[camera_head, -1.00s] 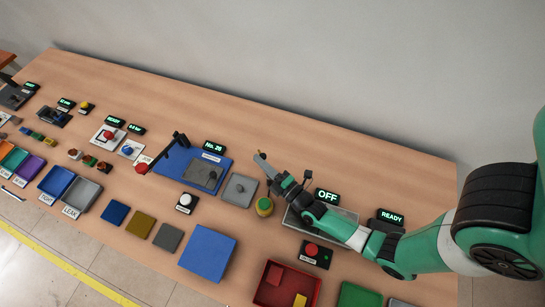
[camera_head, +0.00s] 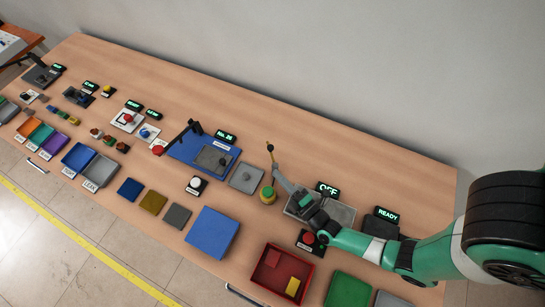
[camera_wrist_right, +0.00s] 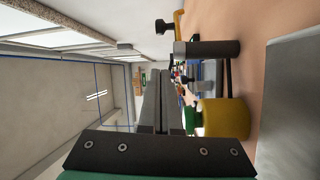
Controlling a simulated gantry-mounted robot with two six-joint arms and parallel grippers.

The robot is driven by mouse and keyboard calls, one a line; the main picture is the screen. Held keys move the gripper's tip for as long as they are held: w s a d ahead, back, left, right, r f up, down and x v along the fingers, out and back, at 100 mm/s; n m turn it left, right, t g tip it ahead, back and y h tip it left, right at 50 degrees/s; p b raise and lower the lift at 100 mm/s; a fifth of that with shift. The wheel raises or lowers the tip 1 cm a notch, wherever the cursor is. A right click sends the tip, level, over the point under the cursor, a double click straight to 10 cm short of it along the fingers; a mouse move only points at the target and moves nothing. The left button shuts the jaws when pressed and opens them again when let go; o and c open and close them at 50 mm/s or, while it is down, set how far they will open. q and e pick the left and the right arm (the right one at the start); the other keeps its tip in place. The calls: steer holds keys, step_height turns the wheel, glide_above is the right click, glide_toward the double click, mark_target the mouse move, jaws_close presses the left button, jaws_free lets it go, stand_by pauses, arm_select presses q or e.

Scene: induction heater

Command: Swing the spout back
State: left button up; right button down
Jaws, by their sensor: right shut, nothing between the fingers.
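The spout (camera_head: 272,156) is a thin yellow piece with a dark knob, behind the yellow-green pot. In the right wrist view the yellow spout (camera_wrist_right: 179,20) is bent and stands by a grey cylinder (camera_wrist_right: 207,48) with a black knob (camera_wrist_right: 164,27). My right gripper (camera_head: 277,169) is shut and empty, its fingertips close to the spout's lower part. In the wrist view the shut fingers (camera_wrist_right: 164,73) point toward the grey cylinder; whether they touch it I cannot tell. The spout's base is hidden behind the fingers in the head view. My left gripper is out of view.
The yellow pot with a green top (camera_head: 267,194) stands just in front of the fingers. A grey plate (camera_head: 246,178) lies to the left. An OFF display (camera_head: 327,189) and a red button (camera_head: 309,238) are near my right arm. The table behind the spout is clear.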

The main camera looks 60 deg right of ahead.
steer(key=shift+s+a, duration=0.15)
steer(key=shift+s, duration=0.1)
steer(key=w+d+r+m+g+y+p, duration=0.35)
steer(key=w+r+m+p, duration=0.35)
steer(key=p, duration=0.4)
steer(key=w+d+r+m+g+y+p, duration=0.1)
steer(key=d+r+m+g+y+p, duration=0.15)
steer(key=d+g+p, duration=0.2)
steer(key=m+b, duration=0.3)
steer(key=b, duration=0.2)
glide_above(268, 143)
steer(key=w+a, duration=0.2)
step_height(268, 143, down, 6)
steer(key=f, duration=0.1)
steer(key=s, duration=0.1)
steer(key=s+p, duration=0.1)
steer(key=s, duration=0.1)
steer(key=shift+s+a+g+y, duration=0.2)
steer(key=shift+a+g+y, duration=0.05)
steer(key=shift+g+y, duration=0.15)
